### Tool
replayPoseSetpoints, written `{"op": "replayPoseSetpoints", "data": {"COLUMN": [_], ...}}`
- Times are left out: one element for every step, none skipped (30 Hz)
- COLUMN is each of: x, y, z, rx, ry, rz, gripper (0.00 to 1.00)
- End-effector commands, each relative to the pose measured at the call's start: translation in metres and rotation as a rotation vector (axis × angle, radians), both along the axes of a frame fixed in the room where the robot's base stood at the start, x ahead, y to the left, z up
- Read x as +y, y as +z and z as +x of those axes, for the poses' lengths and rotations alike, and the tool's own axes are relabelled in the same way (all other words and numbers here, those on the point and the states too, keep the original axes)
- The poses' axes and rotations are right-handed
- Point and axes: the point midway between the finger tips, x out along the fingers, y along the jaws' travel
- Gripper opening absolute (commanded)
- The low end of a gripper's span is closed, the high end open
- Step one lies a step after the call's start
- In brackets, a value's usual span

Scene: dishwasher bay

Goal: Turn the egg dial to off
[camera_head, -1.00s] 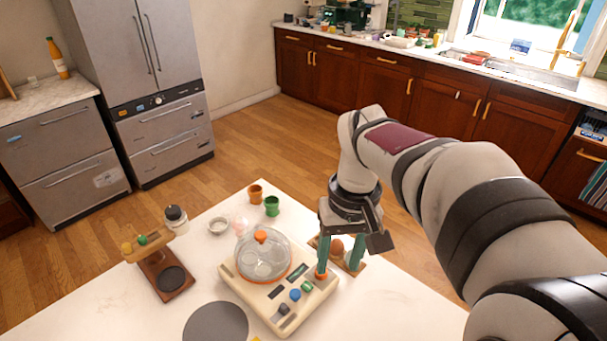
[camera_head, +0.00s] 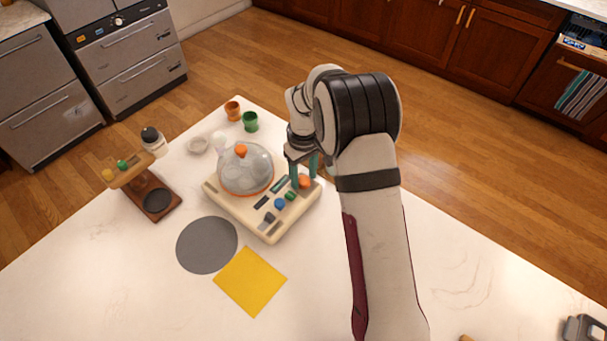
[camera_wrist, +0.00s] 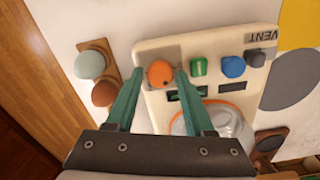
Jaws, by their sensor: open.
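The cream egg cooker (camera_head: 237,205) stands on the white table, with a clear domed lid (camera_head: 246,168) topped by an orange knob. Its panel has a row of controls. An orange round dial (camera_head: 304,181) sits at the right end of the row, and it also shows in the wrist view (camera_wrist: 160,74). I take it for the egg dial; its setting is too small to read. My gripper (camera_head: 304,174) is open, with its green fingers pointing down at the dial. In the wrist view the fingertips (camera_wrist: 160,79) stand one on each side of the dial; contact is unclear.
Green (camera_wrist: 198,66), blue (camera_wrist: 233,67) and dark grey (camera_wrist: 255,58) controls follow beside the dial. A wooden holder (camera_wrist: 97,46) with two egg-shaped things is close to one finger. A grey disc (camera_head: 207,245) and yellow square (camera_head: 250,281) lie in front of the cooker.

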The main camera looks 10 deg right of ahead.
Motion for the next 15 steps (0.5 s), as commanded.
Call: {"op": "replayPoseSetpoints", "data": {"x": [-0.0001, -0.0001, -0.0001, -0.0001, -0.0001, -0.0001, -0.0001, -0.0001, -0.0001, -0.0001, -0.0001, 0.0, 0.0, -0.0001, -0.0001], "y": [-0.0028, -0.0038, -0.0047, -0.0051, -0.0052, -0.0052, -0.0051, -0.0051, -0.005, -0.005, -0.0049, -0.0049, -0.0048, -0.0048, -0.0048], "z": [-0.0002, -0.0002, -0.0002, -0.0002, -0.0001, -0.0001, -0.0001, -0.0001, -0.0001, -0.0001, -0.0001, 0.0, 0.0, -0.0001, 0.0001], "rx": [0.001, 0.0, 0.0, 0.0, 0.0, 0.0, 0.0, 0.0, 0.0, 0.0, 0.0, 0.0, 0.0, 0.0, 0.0], "ry": [0.0, 0.0, 0.0, 0.0, 0.0, 0.0, 0.0, 0.0, 0.0, 0.0, 0.0, 0.0, 0.0, 0.0, 0.0], "rz": [0.0, 0.0, 0.0, 0.0, 0.0, 0.0, 0.0, 0.0, 0.0, 0.0, 0.0, 0.0, 0.0, 0.0, 0.0], "gripper": [0.53, 0.53, 0.53, 0.53, 0.53, 0.53, 0.53, 0.53, 0.53, 0.53, 0.48, 0.41, 0.35, 0.3, 0.23]}}
